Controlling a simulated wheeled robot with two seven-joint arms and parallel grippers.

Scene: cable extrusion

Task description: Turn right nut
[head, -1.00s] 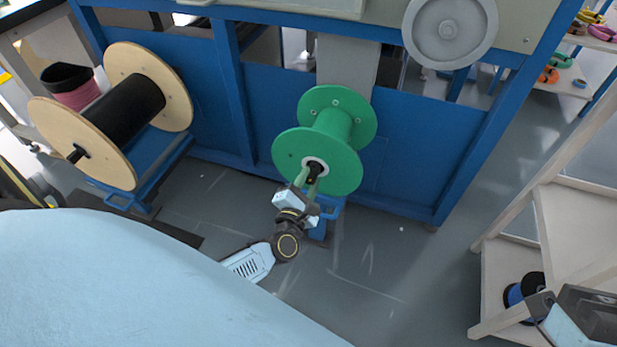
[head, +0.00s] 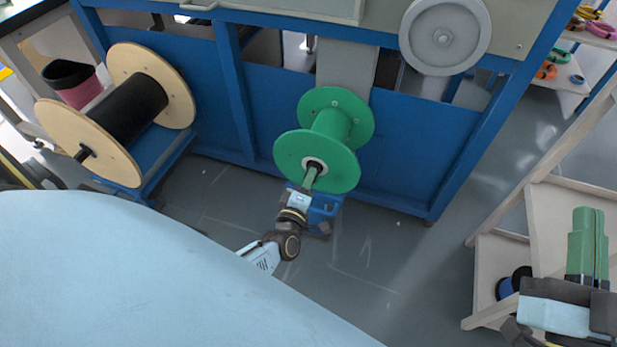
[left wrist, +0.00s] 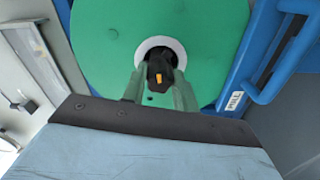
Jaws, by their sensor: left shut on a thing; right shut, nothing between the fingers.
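The green spool (head: 318,150) stands on a blue stand in front of the blue machine frame. A black nut (left wrist: 161,75) with an orange mark sits at the centre of the spool's near flange, inside a white ring (left wrist: 150,48). My left gripper (head: 311,178) reaches up to this centre, and its green fingers (left wrist: 160,90) are shut on the black nut. In the head view the nut is mostly hidden by the fingers. My right gripper (head: 588,240) is at the lower right with its green fingers together and empty, pointing up, away from the spool.
A wooden spool (head: 88,140) with black cable stands at the left on a blue stand. A pale shelf (head: 565,200) holding a small blue and black spool (head: 508,285) is at the right, behind my right gripper. A grey wheel (head: 445,35) is on the machine. The floor between is clear.

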